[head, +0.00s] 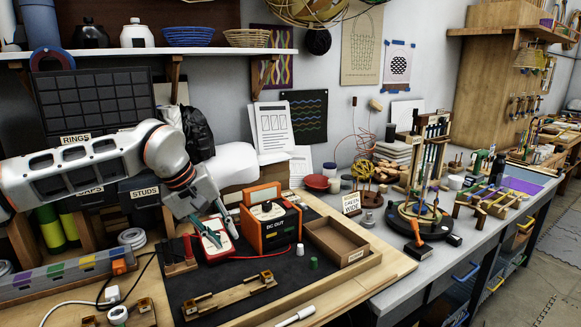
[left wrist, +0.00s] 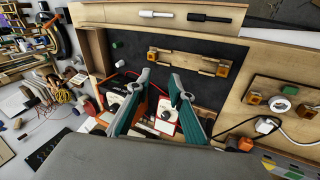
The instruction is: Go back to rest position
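My left gripper (head: 214,232) reaches in from the left, pointing down over the workbench. Its two teal-padded fingers stand apart in the left wrist view (left wrist: 160,78), with nothing held between them. A red-and-white meter (head: 217,246) lies on the dark mat below and close behind the fingers; it also shows between them in the left wrist view (left wrist: 166,112). The orange-and-black DC OUT power supply (head: 270,228) stands just right of the gripper. My right gripper is not in view.
An empty wooden tray (head: 342,242) sits right of the power supply. A wooden fixture with brass clamps (head: 230,295) lies on the dark mat (head: 318,277) in front. Storage bins and a wall shelf (head: 150,52) stand behind the arm. A white cable runs at lower left.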

